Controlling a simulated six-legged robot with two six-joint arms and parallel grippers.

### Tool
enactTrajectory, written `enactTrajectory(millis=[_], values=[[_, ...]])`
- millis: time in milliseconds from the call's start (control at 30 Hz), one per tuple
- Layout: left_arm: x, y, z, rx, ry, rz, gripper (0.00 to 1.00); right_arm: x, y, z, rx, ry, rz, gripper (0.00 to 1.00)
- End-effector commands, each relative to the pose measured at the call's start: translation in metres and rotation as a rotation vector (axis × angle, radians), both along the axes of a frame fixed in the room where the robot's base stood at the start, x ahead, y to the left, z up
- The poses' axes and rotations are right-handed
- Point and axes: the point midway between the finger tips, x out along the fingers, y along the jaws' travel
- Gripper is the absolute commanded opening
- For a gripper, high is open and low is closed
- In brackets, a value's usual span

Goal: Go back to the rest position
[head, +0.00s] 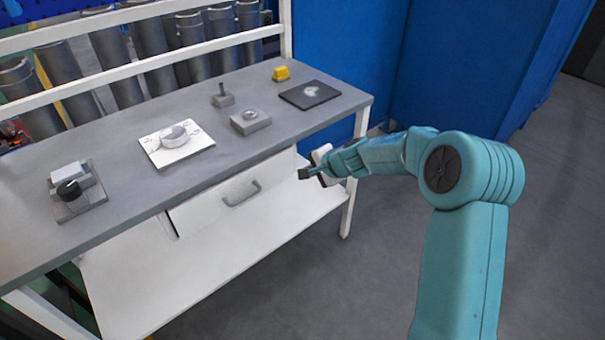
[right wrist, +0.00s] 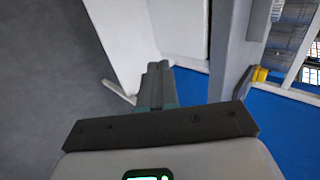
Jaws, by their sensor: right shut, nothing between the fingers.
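My right arm comes in from the right in the head view, and its gripper (head: 304,173) is in front of the workbench's right end, below the level of the top. The gripper looks shut and empty. In the right wrist view the fingers (right wrist: 158,68) are together, with nothing between them. The grey workbench top (head: 235,142) is to its left and above it. My left gripper is not in the head view.
On the bench stand a white dial plate (head: 160,156), a block with a black knob (head: 70,190), small grey blocks (head: 250,121), a dark square plate (head: 310,95) and a yellow block (head: 281,73). A drawer (head: 215,203) with a handle is below. The floor (head: 340,270) in front is clear.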

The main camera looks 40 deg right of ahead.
Motion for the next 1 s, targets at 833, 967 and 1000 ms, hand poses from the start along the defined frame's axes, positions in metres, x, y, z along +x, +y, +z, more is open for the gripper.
enactTrajectory(millis=[833, 967, 1000], values=[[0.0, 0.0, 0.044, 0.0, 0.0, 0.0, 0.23, -0.088, 0.174, -0.107, 0.022, 0.354, 0.419, 0.0], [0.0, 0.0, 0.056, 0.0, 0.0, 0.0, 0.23, -0.168, 0.23, -0.156, -0.065, 0.502, 0.684, 0.0], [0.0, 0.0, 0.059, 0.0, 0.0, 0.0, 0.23, -0.195, 0.244, -0.167, -0.096, 0.533, 0.772, 0.0]])
